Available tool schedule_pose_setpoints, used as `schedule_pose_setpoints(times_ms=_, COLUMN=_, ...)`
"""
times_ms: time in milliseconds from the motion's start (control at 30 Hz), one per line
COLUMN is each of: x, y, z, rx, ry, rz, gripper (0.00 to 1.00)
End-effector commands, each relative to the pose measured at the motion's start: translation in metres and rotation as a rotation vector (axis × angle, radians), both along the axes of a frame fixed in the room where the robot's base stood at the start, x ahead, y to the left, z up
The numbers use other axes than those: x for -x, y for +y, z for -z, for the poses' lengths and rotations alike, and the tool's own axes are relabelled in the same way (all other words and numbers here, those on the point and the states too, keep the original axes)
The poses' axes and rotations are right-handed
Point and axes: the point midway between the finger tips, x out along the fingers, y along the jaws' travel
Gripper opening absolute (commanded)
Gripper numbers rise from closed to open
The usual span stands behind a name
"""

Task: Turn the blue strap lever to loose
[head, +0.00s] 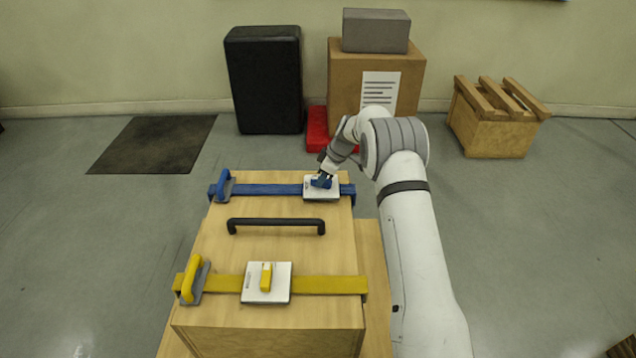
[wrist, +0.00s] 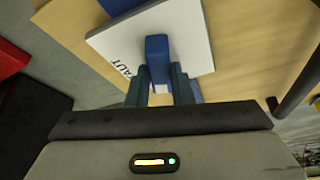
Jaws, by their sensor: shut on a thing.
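The blue strap (head: 265,190) runs across the far part of the wooden crate's top. On it sits a white plate (head: 310,192) with the blue strap lever (head: 321,182). My gripper (head: 323,177) is at this lever from above. In the wrist view the blue lever (wrist: 157,50) stands over the white plate (wrist: 197,40), and my gripper (wrist: 163,85) is shut on it, one finger on each side. Part of a printed word, reading "AUT", shows at the plate's edge. The fingers hide part of the lever in the head view.
The wooden crate (head: 220,245) also bears a black handle (head: 276,222) and a yellow strap (head: 330,285) with a yellow lever (head: 266,277) on its own white plate. Behind stand a black case (head: 265,80), a cardboard box (head: 343,85) and a wooden crate with slats (head: 492,130).

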Motion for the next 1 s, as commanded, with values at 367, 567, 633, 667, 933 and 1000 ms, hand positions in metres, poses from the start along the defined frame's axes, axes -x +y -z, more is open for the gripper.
schedule_pose_setpoints(times_ms=367, x=-0.0021, y=0.0008, z=-0.0008, rx=-0.001, ry=-0.002, rz=-0.256, gripper=0.0)
schedule_pose_setpoints(times_ms=567, x=-0.0022, y=0.0006, z=-0.0009, rx=0.0, ry=0.0, rz=-0.325, gripper=0.0)
schedule_pose_setpoints(times_ms=633, x=-0.0025, y=0.0005, z=-0.001, rx=0.0, ry=-0.002, rz=-0.338, gripper=0.0)
schedule_pose_setpoints(times_ms=667, x=-0.0026, y=0.0005, z=-0.001, rx=0.001, ry=-0.003, rz=-0.343, gripper=0.0)
schedule_pose_setpoints(times_ms=933, x=-0.0023, y=0.0003, z=-0.0006, rx=0.0, ry=-0.001, rz=-0.356, gripper=0.0)
schedule_pose_setpoints(times_ms=1000, x=-0.0023, y=0.0003, z=-0.0006, rx=0.0, ry=-0.001, rz=-0.356, gripper=0.0)
